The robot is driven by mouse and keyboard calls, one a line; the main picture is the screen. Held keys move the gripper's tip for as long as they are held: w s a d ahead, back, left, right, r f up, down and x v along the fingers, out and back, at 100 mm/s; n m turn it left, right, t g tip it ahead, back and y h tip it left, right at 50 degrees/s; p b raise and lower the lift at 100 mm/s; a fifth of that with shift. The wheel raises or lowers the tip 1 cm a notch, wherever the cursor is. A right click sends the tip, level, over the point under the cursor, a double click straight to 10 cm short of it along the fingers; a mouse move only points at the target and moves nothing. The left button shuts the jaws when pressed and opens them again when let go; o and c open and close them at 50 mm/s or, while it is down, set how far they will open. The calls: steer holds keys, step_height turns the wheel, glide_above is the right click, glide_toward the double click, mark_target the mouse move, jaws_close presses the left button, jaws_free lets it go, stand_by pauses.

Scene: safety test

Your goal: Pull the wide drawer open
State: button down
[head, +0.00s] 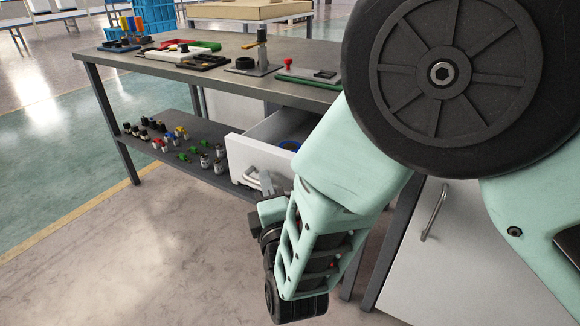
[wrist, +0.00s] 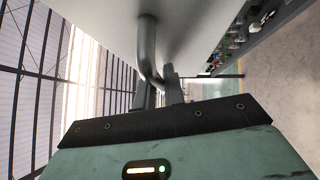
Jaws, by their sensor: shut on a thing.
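The wide white drawer (head: 243,157) under the workbench stands partly open in the head view, its inside showing from above. Its grey bar handle (head: 250,178) is on the front face. My gripper (head: 266,184) is at the handle, partly hidden by my own arm. In the wrist view my gripper (wrist: 158,88) has its fingers shut around the lower end of the handle (wrist: 147,45), close to the white drawer front (wrist: 205,25). The right part of the drawer is hidden behind my arm in the head view.
A blue round item (head: 290,144) lies inside the drawer. The workbench top (head: 225,60) carries several tools and trays. A lower shelf (head: 150,148) left of the drawer holds several small parts. A white cabinet (head: 455,255) with its own handle stands at right. The floor in front is clear.

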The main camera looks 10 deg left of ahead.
steer(key=s+a+p, duration=0.1)
steer(key=s+a, duration=0.1)
steer(key=s, duration=0.4)
steer(key=shift+s+a, duration=0.15)
steer(key=shift+s, duration=0.15)
steer(key=c, duration=1.8)
jaws_free()
steer(key=shift+o, duration=0.2)
steer(key=p+v, duration=0.1)
steer(key=v, duration=1.6)
steer(key=shift+s+f+p, duration=0.15)
steer(key=shift+s+p, duration=0.1)
steer(key=shift+p, duration=0.05)
